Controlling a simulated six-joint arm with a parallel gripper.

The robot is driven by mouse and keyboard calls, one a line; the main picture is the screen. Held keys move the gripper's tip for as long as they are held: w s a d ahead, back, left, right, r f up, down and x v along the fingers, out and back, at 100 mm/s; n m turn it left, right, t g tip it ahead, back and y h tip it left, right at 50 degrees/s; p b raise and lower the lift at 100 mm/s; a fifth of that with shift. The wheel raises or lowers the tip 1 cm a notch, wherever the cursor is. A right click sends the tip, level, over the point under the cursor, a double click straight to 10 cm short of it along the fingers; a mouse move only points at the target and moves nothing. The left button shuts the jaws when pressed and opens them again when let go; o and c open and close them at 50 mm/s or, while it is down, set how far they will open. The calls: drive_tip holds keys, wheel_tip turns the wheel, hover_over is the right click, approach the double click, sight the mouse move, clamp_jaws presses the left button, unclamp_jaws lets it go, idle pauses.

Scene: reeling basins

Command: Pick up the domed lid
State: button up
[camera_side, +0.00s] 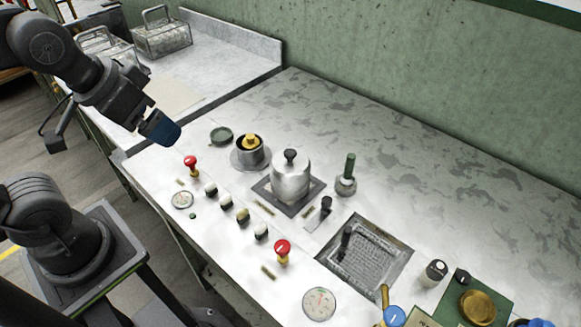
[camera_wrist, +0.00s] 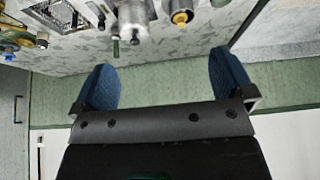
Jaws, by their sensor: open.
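The domed lid (camera_side: 282,164) is silver with a black knob and tops a shiny metal cylinder. It stands upright on a dark square plate (camera_side: 266,192) near the middle of the worktop. In the wrist view the lid (camera_wrist: 134,29) shows near the top edge, knob downward in the picture. My gripper (camera_side: 160,130) hangs in the air over the worktop's left end, well apart from the lid and to its left. Its two blue fingers are spread wide with nothing between them, as the wrist view also shows (camera_wrist: 163,82).
Left of the lid stands a small pot (camera_side: 249,155) with a yellow knob. Right of it is a green-handled tool (camera_side: 346,178). Red knobs (camera_side: 282,249) and several small buttons line the front. A sunken grate (camera_side: 370,262) lies right. The worktop behind the lid is clear up to the green wall.

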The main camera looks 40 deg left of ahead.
drive_tip(key=w+d+r+m+g, duration=0.3)
drive_tip(key=w+m, duration=0.5)
drive_tip(key=w, duration=0.2)
drive_tip(key=m+g+y, duration=0.1)
drive_tip(key=m+g, duration=0.2)
drive_tip(key=m, duration=0.7)
approach(290, 152)
drive_tip(key=f, duration=0.5)
drive_tip(key=shift+s+a, duration=0.25)
drive_tip(key=shift+a, duration=0.15)
drive_tip(key=shift+w+a+f, duration=0.1)
drive_tip(key=shift+w+f, duration=0.05)
drive_tip(key=shift+f, duration=2.55)
drive_tip(key=shift+c, duration=0.2)
drive_tip(key=c, duration=0.8)
